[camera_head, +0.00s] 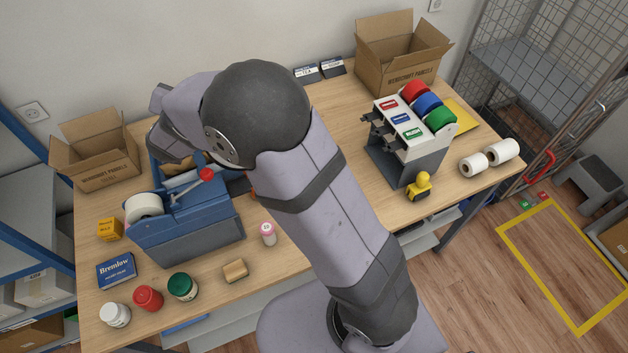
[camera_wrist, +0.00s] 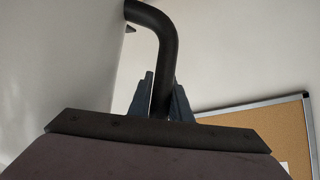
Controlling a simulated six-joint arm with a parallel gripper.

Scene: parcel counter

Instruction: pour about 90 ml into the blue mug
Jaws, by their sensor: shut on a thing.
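In the wrist view, my gripper (camera_wrist: 164,98) has its two dark blue-grey fingers on either side of a thick black curved handle (camera_wrist: 168,42) and is shut on it. The handle rises from between the fingers and bends to the left at the top. The rest of the held thing is out of view. In the head view, my arm's end is at the upper left, above the back of the counter, and hides the gripper and what it holds. I see no blue mug in either view; my arm covers the middle of the counter.
A blue tape machine (camera_head: 188,228) with a red-knobbed lever stands below my arm's end. Lidded jars (camera_head: 183,287), a pink-capped bottle (camera_head: 268,234) and a wooden block (camera_head: 235,270) lie near the front. Open cartons (camera_head: 95,160) and a label dispenser (camera_head: 405,150) stand farther out.

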